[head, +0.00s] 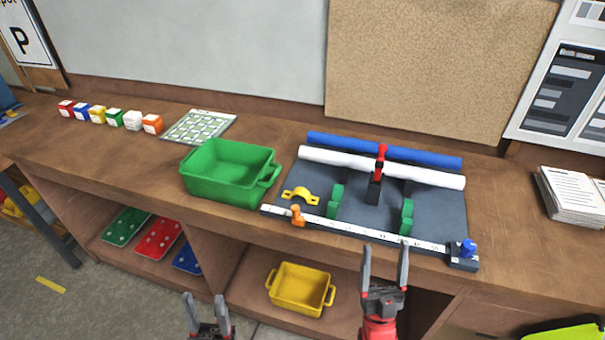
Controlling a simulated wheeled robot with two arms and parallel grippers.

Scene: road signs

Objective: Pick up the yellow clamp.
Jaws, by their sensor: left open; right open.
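The yellow clamp (300,195) is a small arched piece with flat ends. It lies at the left end of the dark grey board (350,215) on the workbench, just behind the white ruler strip and near an orange piece (297,215). My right gripper (385,252) is open and empty in front of the bench edge, to the right of the clamp and nearer to me. My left gripper (207,303) is open and empty at the bottom of the view, low in front of the bench and left of the clamp.
A green bin (228,172) stands just left of the board. Green uprights (335,200), a red-handled toggle (380,165), a white roll (400,170) and a blue roll (420,152) crowd the board. A yellow bin (300,289) sits on the lower shelf. Papers (572,195) lie at right.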

